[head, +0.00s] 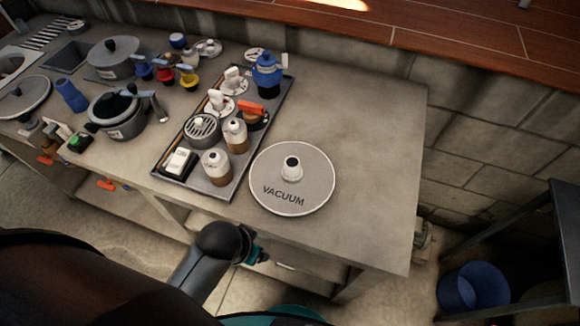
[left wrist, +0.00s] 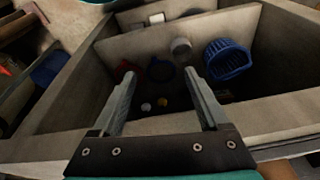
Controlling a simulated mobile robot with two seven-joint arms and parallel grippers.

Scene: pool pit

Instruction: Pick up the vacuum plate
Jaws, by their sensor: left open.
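The vacuum plate (head: 312,186) is a round grey disc with a pale rim, a short knob on top and the word VACUUM. It lies flat on the grey counter, right of the tray, in the head view. My left gripper (left wrist: 160,75) is open and empty in the left wrist view, pointing into an open storage space. In the head view its arm is low at the counter's front edge, below and left of the plate and apart from it; the fingers cannot be made out there. The plate does not show in the left wrist view. My right gripper is not seen.
A grey tray (head: 244,174) with bottles and fittings stands just left of the plate. Pots (head: 117,118) and a sink are farther left. The counter (head: 365,150) right of the plate is clear. The storage space holds a blue basket (left wrist: 228,58).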

